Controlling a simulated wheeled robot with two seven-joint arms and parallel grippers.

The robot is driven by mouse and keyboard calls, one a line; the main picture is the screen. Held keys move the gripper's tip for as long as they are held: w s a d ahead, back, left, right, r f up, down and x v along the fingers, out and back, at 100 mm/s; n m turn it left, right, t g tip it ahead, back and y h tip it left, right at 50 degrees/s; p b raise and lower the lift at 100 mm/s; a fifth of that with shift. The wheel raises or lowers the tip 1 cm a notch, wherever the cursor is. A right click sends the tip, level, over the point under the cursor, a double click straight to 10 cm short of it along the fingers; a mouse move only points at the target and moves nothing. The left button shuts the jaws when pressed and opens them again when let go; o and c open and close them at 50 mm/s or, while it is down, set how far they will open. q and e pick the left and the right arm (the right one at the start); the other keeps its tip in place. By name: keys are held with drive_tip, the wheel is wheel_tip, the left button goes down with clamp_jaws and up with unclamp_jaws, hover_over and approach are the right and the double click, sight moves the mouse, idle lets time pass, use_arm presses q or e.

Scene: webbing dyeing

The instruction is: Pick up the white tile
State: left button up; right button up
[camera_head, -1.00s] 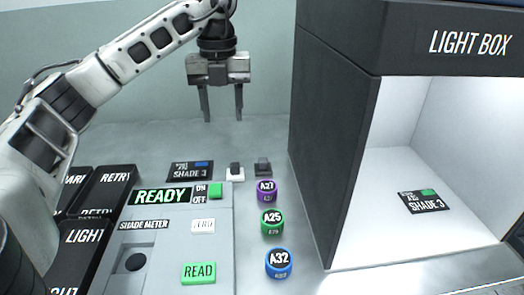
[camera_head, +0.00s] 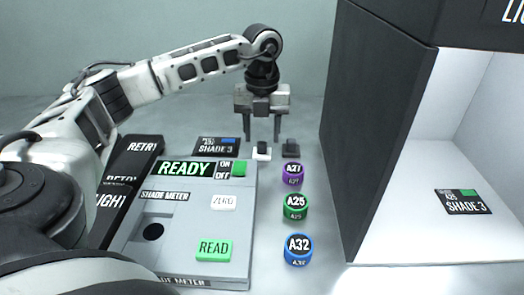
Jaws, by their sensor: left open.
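The white tile (camera_head: 262,155) is small, with a dark knob on top, and stands on the table behind the shade meter (camera_head: 217,195). A similar dark tile (camera_head: 291,152) stands just to its right. My left gripper (camera_head: 263,138) points down with its fingers apart. Its fingertips appear just above or behind the white tile, with nothing between them; the exact gap cannot be told. My right gripper is out of view.
Purple A27 (camera_head: 293,174), green A25 (camera_head: 295,207) and blue A32 (camera_head: 298,250) jars line the meter's right side. A SHADE 3 card (camera_head: 217,146) lies behind the meter. Dark trays (camera_head: 136,160) stand left. The light box (camera_head: 375,120) walls off the right, holding another card (camera_head: 462,202).

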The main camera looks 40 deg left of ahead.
sight(262, 143)
use_arm(q)
wheel_tip(262, 143, down, 3)
drive_tip(key=shift+w+a+f, duration=0.1)
clamp_jaws()
idle(0.3)
